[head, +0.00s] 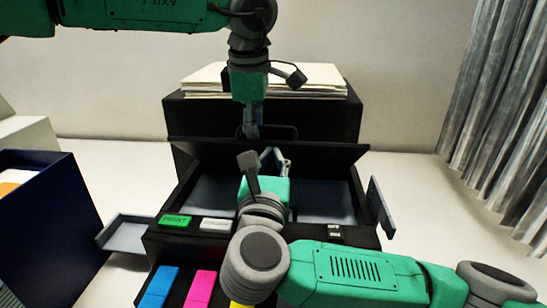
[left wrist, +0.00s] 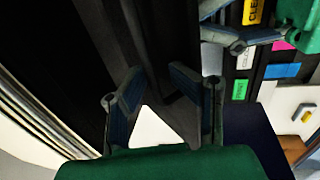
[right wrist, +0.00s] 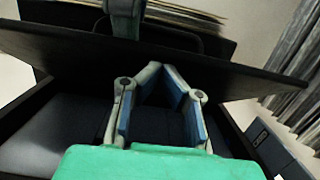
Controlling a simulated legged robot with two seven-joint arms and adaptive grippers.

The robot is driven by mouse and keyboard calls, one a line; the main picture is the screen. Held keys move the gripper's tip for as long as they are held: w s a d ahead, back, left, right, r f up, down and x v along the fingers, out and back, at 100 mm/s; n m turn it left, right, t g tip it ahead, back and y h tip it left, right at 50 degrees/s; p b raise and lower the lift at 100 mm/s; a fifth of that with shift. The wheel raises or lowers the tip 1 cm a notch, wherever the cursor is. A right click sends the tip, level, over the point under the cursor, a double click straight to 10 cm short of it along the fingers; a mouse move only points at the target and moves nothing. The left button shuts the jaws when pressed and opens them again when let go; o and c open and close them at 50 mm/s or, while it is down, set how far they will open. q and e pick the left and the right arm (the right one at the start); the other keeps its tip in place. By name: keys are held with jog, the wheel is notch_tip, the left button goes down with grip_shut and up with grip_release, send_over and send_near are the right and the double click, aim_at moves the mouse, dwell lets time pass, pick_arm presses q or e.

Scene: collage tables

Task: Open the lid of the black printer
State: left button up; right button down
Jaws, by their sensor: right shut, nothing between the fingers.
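The black printer (head: 160,246) stands in the middle of the head view. Its lid (head: 330,158) is raised and tilted up at the rear, with the grey inner bed (head: 330,195) bare below it. The lid also shows as a wide dark panel in the right wrist view (right wrist: 240,80). My left gripper (head: 250,134) points down behind the lid's top edge; in the left wrist view its fingers (left wrist: 155,70) are apart beside the dark panel. My right gripper (head: 272,153) is in front of the lid; its fingertips meet in the right wrist view (right wrist: 160,68), with nothing between them. Contact with the lid is unclear.
A paper stack (head: 320,80) lies on the black rear part. A green button (head: 176,221) and a white one (head: 215,224) sit on the printer's front, with coloured blocks (head: 158,287) below. A dark blue box (head: 45,215) stands left; a curtain (head: 495,110) hangs right.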

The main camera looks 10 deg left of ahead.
pick_arm(q)
jog(key=shift+a, duration=0.3)
pick_arm(e)
jog(key=shift+s+a, duration=0.15)
jog(key=shift+a, duration=0.15)
